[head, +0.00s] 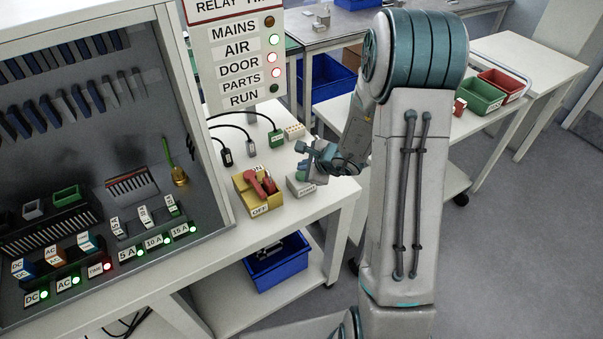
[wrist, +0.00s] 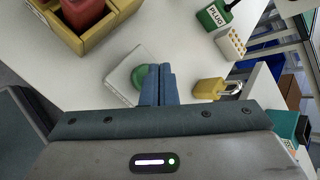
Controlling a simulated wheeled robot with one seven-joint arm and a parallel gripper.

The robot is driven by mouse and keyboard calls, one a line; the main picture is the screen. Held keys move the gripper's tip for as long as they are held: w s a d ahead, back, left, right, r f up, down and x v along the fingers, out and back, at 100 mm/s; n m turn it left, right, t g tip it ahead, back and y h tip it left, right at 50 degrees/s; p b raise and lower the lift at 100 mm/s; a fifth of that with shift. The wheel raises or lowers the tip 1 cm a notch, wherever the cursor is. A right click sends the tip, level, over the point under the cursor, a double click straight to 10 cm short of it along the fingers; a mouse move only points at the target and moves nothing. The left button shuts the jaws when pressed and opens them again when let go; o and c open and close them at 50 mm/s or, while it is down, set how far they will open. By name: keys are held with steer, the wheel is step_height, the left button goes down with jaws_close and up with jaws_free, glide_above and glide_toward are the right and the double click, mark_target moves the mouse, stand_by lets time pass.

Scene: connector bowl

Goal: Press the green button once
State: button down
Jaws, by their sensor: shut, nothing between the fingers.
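The green button (wrist: 138,75) sits on a pale box (wrist: 124,76) in the wrist view, partly hidden behind my fingers. My gripper (wrist: 158,70) is shut and empty, its fingertips over the right part of the button in that view. I cannot tell whether they touch it. In the head view the pale box (head: 298,187) stands near the table's right edge, and my gripper (head: 306,170) is right over it. The button itself is hidden there by my gripper.
A yellow switch box (head: 245,203) with a red lever stands just left of the pale box. A green plug (head: 277,139) and a pale connector block (head: 294,131) lie behind. The wrist view shows a yellow padlock (wrist: 209,89) close right of my fingers.

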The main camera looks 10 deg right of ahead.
steer(key=shift+r+p, duration=1.55)
steer(key=shift+r, duration=1.05)
steer(key=s+a+r+n+g+y, duration=0.2)
steer(key=s+a+r+n+g, duration=0.1)
steer(key=s+a+r+n, duration=0.7)
steer(key=s+d+r+n+h, duration=0.3)
steer(key=s+d+n, duration=0.1)
steer(key=s, duration=0.4)
steer(key=s+d+r+n+g+h, duration=0.1)
steer(key=s+d+r+n+h, duration=0.2)
steer(key=s+n, duration=0.4)
steer(key=shift+s+d+r+h, duration=0.3)
steer(key=shift+s+d+r, duration=0.4)
steer(key=shift+s+d, duration=0.4)
